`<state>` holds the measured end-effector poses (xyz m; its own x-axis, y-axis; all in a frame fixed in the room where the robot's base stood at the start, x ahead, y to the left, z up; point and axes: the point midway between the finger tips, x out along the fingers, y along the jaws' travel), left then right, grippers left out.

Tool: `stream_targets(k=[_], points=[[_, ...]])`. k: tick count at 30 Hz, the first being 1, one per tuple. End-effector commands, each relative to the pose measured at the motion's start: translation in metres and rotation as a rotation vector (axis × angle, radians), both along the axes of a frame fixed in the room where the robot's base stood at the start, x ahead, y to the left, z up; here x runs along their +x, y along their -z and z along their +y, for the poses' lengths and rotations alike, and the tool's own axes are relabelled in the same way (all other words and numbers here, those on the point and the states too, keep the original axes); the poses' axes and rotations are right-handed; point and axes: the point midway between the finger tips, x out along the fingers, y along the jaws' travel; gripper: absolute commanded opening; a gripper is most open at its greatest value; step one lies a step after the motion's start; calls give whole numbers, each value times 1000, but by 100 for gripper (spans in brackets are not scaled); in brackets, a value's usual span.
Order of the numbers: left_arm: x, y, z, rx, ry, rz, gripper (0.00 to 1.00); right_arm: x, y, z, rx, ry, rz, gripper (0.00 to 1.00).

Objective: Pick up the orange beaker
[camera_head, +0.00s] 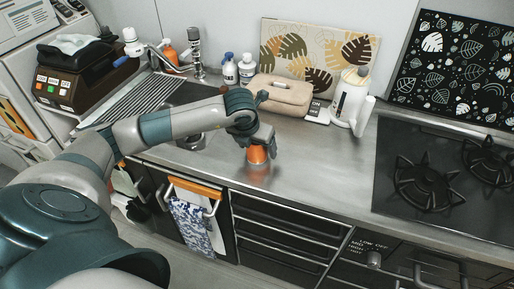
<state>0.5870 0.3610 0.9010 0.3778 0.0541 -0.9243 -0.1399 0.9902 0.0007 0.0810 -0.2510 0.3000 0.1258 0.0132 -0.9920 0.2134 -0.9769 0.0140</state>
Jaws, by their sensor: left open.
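The orange beaker (257,156) stands on the steel counter near its front edge, left of the stove. My left gripper (261,143) points down right over the beaker, and its fingers hide the beaker's upper part. The jaws are open; whether the fingers touch the beaker's sides cannot be seen. My right gripper is not in view.
A beige pouch (283,95), a small white card (317,113) and a white kettle (350,100) stand behind to the right. White bottles (230,71) stand at the back. The stove (440,175) is at right. Bare counter (325,155) lies right of the beaker.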

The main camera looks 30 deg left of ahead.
Motion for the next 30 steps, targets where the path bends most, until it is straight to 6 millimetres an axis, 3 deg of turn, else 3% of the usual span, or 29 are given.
stream_targets(k=[15, 17, 21, 30], points=[[1, 2, 0, -1, 0, -1, 76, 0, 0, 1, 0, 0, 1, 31], [1, 2, 0, -1, 0, -1, 64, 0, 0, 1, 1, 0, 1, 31], [1, 1, 0, -1, 0, -1, 31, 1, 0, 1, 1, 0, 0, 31], [1, 1, 0, -1, 0, -2, 29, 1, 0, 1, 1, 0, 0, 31]])
